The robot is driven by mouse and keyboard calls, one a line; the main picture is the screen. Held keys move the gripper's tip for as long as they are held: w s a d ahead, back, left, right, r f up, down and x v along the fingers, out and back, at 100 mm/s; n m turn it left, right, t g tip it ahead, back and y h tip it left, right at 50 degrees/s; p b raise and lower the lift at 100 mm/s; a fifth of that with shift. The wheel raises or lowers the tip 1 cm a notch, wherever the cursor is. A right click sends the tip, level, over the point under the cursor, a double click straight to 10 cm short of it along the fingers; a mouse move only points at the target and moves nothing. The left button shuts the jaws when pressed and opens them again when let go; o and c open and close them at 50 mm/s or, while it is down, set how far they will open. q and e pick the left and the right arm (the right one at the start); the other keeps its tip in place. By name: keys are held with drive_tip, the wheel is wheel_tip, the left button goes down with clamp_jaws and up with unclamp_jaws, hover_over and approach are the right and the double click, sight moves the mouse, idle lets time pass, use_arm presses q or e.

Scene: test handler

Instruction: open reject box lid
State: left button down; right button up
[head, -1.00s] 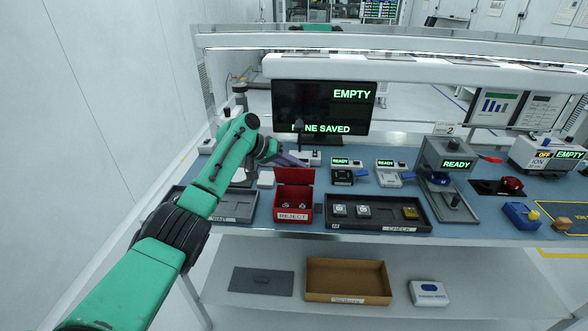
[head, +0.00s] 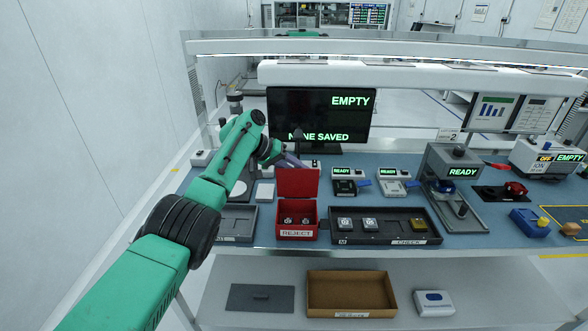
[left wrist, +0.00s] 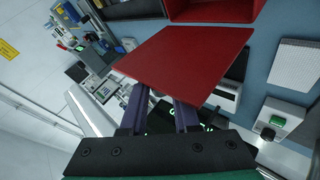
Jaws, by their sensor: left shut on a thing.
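The red reject box (head: 297,234) stands on the blue bench, its white REJECT label facing me. Its red lid (head: 297,183) stands raised at the back edge, and the box is open at the top. Two small parts (head: 297,219) show inside. My left gripper (head: 293,161) is at the lid's top edge, behind it. In the left wrist view, the purple fingers (left wrist: 160,98) are shut on the edge of the red lid (left wrist: 190,60); the fingertips are partly hidden by it. My right gripper is in neither view.
A black CHECK tray (head: 385,238) with several parts stands right of the box. Another dark tray (head: 238,222) is on its left, partly behind my arm. A monitor (head: 320,115) stands behind. A brown bin (head: 350,292) sits on the shelf below.

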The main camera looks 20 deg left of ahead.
use_arm(q)
drive_tip(key=shift+w+a+r, duration=0.15)
drive_tip(key=shift+w+r, duration=0.05)
drive_tip(key=shift+w, duration=0.3)
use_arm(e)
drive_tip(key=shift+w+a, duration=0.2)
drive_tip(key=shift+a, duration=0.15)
use_arm(q)
drive_tip(key=c, duration=0.7)
unclamp_jaws()
drive_tip(key=shift+f, duration=0.2)
drive_tip(key=b+v, duration=0.3)
drive_tip(key=v, duration=1.1)
drive_tip(key=shift+a+b, duration=0.2)
drive_tip(key=shift+b, duration=0.2)
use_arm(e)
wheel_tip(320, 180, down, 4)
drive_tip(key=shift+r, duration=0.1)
